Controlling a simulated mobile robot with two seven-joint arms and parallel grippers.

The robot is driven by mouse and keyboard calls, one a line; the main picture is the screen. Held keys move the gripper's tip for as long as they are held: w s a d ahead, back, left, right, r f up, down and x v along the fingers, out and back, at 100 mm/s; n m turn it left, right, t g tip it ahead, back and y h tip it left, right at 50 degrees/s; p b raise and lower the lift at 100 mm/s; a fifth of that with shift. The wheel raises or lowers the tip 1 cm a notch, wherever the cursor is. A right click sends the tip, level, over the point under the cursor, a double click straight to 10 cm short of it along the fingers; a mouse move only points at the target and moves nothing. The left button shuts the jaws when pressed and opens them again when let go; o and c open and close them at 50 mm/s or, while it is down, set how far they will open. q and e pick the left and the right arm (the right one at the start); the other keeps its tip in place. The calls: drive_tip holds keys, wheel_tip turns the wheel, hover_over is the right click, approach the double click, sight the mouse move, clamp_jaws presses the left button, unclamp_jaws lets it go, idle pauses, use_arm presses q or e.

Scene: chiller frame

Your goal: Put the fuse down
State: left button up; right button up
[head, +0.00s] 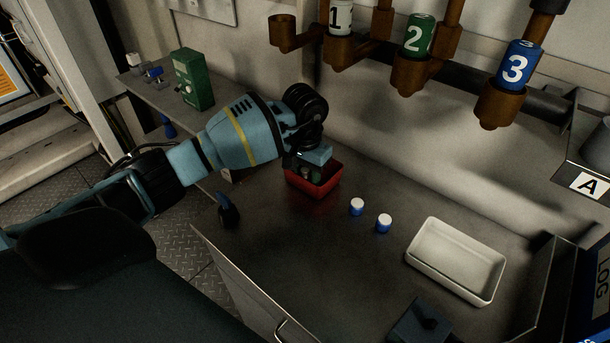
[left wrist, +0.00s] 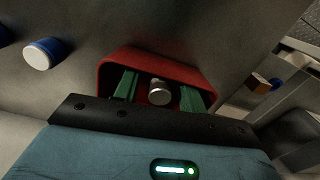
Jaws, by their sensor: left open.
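My left gripper (head: 311,172) is over the red tray (head: 325,191) on the metal counter. In the left wrist view its two green fingers (left wrist: 159,94) are spread apart and reach into the red tray (left wrist: 160,61). A fuse with a silvery cap (left wrist: 159,91) is between the fingers, with gaps showing on both sides. Its body is mostly hidden, and in the head view my gripper covers it. My right gripper is not in view.
Two blue fuses with white caps (head: 357,207) (head: 384,223) stand right of the red tray. An empty white tray (head: 456,261) is further right. Numbered cylinders 1, 2 (head: 419,36) and 3 (head: 519,66) sit in brown holders above. A green box (head: 192,79) stands at the back left.

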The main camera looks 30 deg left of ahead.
sight(305, 169)
use_arm(q)
drive_tip(key=shift+r, duration=3.9)
